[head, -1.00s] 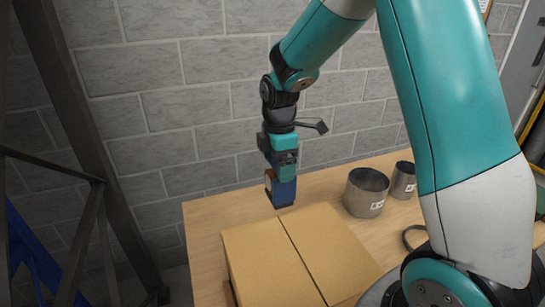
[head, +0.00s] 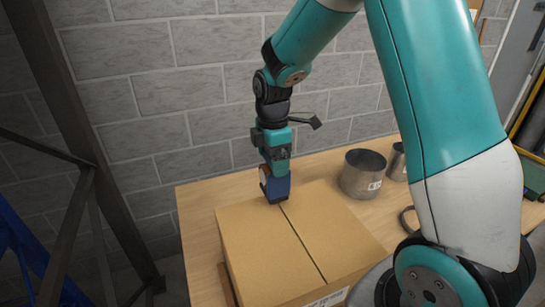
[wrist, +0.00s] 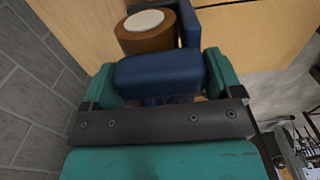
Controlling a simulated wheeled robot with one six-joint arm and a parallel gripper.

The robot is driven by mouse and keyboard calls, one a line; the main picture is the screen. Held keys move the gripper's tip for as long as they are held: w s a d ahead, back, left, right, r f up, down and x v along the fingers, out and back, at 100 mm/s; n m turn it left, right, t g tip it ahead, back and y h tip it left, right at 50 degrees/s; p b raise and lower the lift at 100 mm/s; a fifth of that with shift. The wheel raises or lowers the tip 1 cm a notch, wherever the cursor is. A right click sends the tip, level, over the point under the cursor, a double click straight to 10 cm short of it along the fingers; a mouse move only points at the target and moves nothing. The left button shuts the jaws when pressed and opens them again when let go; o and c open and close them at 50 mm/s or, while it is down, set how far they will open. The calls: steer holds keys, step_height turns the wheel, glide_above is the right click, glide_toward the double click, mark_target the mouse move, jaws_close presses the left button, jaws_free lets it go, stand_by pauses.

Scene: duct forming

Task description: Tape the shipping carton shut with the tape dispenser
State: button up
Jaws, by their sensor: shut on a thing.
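The shipping carton (head: 262,248) sits on the wooden table, its top flaps closed with a dark seam between them. Its top also shows in the wrist view (wrist: 250,38). My gripper (head: 275,165) points down over the carton's far edge, shut on the blue tape dispenser (head: 276,187). The dispenser's lower end is at the far end of the seam; it appears to touch the carton there, though I cannot be sure. In the wrist view the dispenser (wrist: 160,72) lies between the jaws, with its brown tape roll (wrist: 147,38) beyond. No tape shows on the visible seam.
Metal duct pieces (head: 362,175) stand on the table (head: 200,205) to the right of the carton. A grey block wall (head: 150,90) is behind. A dark steel frame (head: 75,130) stands at the left. The table's far left corner is clear.

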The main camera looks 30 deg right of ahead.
steer(key=shift+f+b, duration=0.35)
steer(key=shift+f, duration=0.25)
stand_by(0.5)
steer(key=shift+s+a, duration=0.15)
steer(key=shift+s, duration=0.7)
steer(key=shift+s+a, duration=0.15)
steer(key=shift+s, duration=0.7)
steer(key=shift+s+a+f, duration=0.1)
steer(key=shift+s+a, duration=0.05)
steer(key=shift+s, duration=0.7)
steer(key=shift+s+a+f, duration=0.1)
steer(key=shift+s+a, duration=0.05)
steer(key=shift+s, duration=0.7)
steer(key=shift+s+a+r, duration=0.1)
steer(key=shift+s+a, duration=0.1)
steer(key=shift+s, duration=0.85)
steer(key=shift+s+a+r, duration=0.1)
steer(key=shift+s+a, duration=0.15)
steer(key=shift+s, duration=0.8)
steer(key=shift+s+a+r, duration=0.1)
steer(key=shift+s+a, duration=0.1)
steer(key=shift+s, duration=0.85)
steer(key=shift+c, duration=0.2)
